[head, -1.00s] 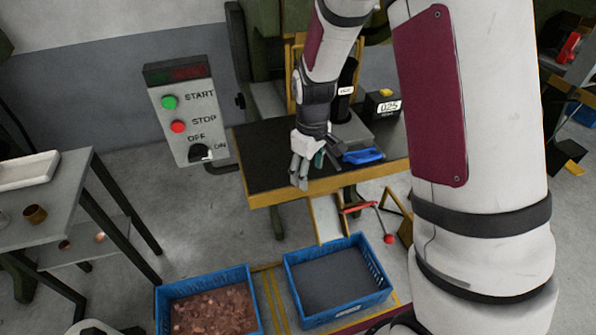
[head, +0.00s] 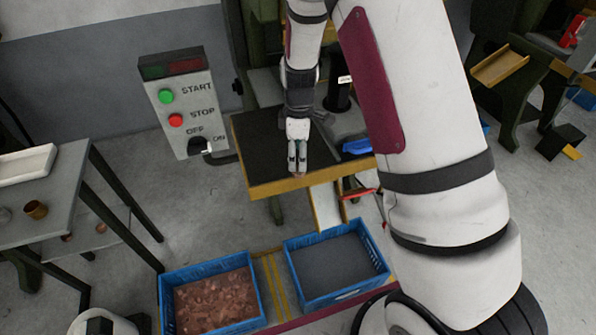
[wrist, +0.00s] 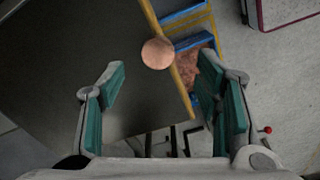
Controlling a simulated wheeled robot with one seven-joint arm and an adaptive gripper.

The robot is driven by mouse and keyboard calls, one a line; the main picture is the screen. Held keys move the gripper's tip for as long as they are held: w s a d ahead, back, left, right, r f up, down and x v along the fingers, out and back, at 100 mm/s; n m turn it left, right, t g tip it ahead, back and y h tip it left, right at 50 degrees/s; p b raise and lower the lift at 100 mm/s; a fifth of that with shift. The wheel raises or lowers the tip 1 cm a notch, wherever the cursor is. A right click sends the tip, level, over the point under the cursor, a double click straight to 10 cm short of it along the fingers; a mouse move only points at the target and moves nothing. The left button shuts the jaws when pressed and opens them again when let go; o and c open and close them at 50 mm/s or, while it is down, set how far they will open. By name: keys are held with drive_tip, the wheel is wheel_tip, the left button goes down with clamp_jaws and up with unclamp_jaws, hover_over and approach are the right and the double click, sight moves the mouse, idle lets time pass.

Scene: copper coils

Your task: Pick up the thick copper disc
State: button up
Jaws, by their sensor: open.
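The copper disc (wrist: 157,53) shows in the wrist view as a round, plain copper face. It lies ahead of and between the open fingers, apart from both, where the dark tabletop (wrist: 90,40) meets its yellow edge. Its thickness cannot be judged from this angle. My gripper (wrist: 176,82) is open and empty, with teal pads on both fingers. In the head view my gripper (head: 297,160) points down over the front part of the black-topped table (head: 258,135). The disc cannot be made out clearly there, behind or below the fingers.
A blue crate of copper scrap (head: 252,283) and a blue crate with a grey inside (head: 378,262) stand on the floor in front. A chute (head: 327,208) slopes down from the table. A control box (head: 180,105) stands left. A side table (head: 62,190) holds a copper cup (head: 36,209).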

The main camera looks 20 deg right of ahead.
sight(298, 174)
drive_tip(key=shift+w+f, duration=0.15)
drive_tip(key=shift+f, duration=2.7)
clamp_jaws()
